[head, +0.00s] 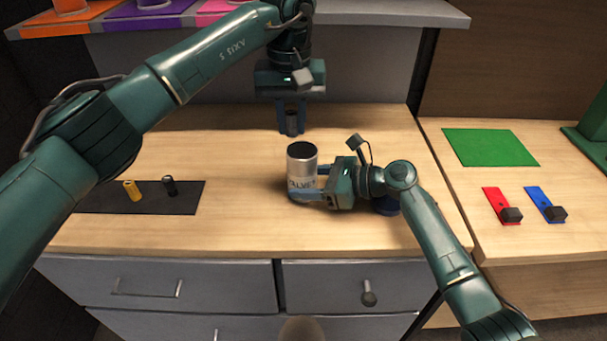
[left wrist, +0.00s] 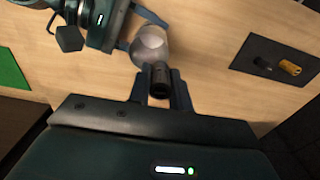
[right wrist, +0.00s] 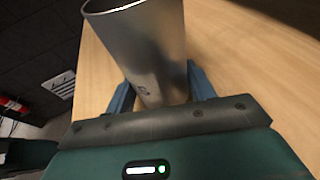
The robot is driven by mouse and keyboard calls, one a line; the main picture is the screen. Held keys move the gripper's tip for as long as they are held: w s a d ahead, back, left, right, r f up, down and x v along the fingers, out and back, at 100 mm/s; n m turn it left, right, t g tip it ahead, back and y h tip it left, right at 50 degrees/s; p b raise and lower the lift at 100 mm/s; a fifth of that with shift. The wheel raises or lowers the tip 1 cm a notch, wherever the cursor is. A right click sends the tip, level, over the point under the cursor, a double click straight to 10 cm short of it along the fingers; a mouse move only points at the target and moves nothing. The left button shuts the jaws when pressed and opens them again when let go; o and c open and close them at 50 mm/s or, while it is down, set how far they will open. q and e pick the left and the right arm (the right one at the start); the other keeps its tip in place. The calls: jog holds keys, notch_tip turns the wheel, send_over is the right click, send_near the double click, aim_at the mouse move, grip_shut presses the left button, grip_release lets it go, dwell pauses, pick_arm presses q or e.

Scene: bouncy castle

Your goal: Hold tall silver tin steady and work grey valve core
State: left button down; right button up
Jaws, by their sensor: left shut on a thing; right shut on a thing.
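The tall silver tin (head: 302,178) stands upright on the wooden bench, with part of a printed label showing and its top looking dark. My right gripper (head: 318,184) is shut around its side from the right; the right wrist view shows the tin (right wrist: 150,50) between both fingers. My left gripper (head: 291,112) is shut on a small dark grey cylinder, likely the grey valve core (head: 292,123). It hangs above the bench, behind the tin in the head view. The left wrist view shows the core (left wrist: 159,82) between the fingers, apart from my right gripper.
A dark mat (head: 100,198) at left carries a yellow cylinder (head: 132,191) and a black cylinder (head: 170,185). A side table holds a green mat (head: 490,147), a red strip (head: 497,200) and a blue strip (head: 540,198) with dark blocks. A shelf (head: 400,14) overhangs the back.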

pick_arm(q)
jog(key=c, duration=1.2)
grip_release()
notch_tip(320, 180, up, 12)
